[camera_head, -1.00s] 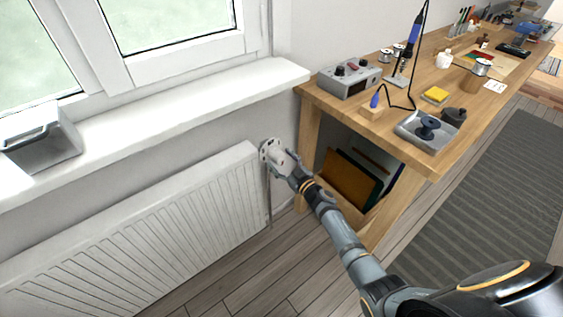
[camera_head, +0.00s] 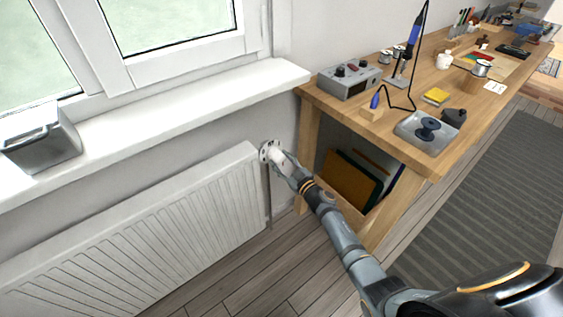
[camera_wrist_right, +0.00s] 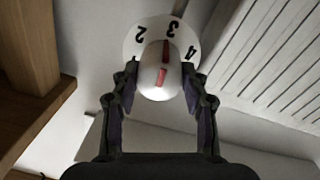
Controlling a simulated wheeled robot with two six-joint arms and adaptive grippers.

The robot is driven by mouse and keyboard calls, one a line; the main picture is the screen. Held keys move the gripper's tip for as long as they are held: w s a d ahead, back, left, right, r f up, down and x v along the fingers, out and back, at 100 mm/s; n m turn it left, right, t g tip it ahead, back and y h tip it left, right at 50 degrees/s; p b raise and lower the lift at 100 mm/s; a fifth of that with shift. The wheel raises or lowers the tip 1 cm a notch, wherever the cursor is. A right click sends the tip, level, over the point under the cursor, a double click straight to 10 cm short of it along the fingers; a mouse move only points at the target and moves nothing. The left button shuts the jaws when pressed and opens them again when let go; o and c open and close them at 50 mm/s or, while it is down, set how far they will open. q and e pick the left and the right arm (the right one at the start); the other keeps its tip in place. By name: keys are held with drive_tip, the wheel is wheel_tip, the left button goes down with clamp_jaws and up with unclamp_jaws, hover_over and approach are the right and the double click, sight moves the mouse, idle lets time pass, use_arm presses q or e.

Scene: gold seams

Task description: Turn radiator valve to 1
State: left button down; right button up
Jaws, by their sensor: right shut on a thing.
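The white radiator valve (camera_head: 265,150) sits at the radiator's upper right end. In the right wrist view its rounded knob (camera_wrist_right: 155,88) shows in front of a white dial (camera_wrist_right: 133,45) with black figures 2, 3 and 4. My left gripper is in neither view.
The white ribbed radiator (camera_head: 150,235) runs under the windowsill (camera_head: 180,110). A wooden workbench (camera_head: 400,150) with tools stands close to the right of the valve. A grey bin (camera_head: 45,145) stands on the sill. The floor in front of the radiator is clear.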

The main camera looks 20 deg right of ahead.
drive_tip(key=n+b, duration=0.1)
drive_tip(key=n, duration=0.5)
drive_tip(key=shift+f, duration=0.15)
drive_tip(key=shift+n+b, duration=0.45)
drive_tip(key=shift+n, duration=0.55)
drive_tip(key=n+b, duration=0.1)
drive_tip(key=n, duration=0.1)
drive_tip(key=shift+f+n+y, duration=0.1)
drive_tip(key=shift+n+y, duration=0.3)
drive_tip(key=n+b, duration=0.2)
drive_tip(key=n, duration=0.6)
drive_tip(key=shift+d+b, duration=0.1)
drive_tip(key=shift+b, duration=0.25)
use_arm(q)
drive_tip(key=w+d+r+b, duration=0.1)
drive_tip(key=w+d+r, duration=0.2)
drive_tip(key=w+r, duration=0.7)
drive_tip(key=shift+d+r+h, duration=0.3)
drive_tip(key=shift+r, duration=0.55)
use_arm(e)
drive_tip(key=shift+n+y, duration=0.3)
drive_tip(key=shift+n, duration=2.1)
drive_tip(key=o, duration=1.2)
drive_tip(key=shift+c, duration=0.2)
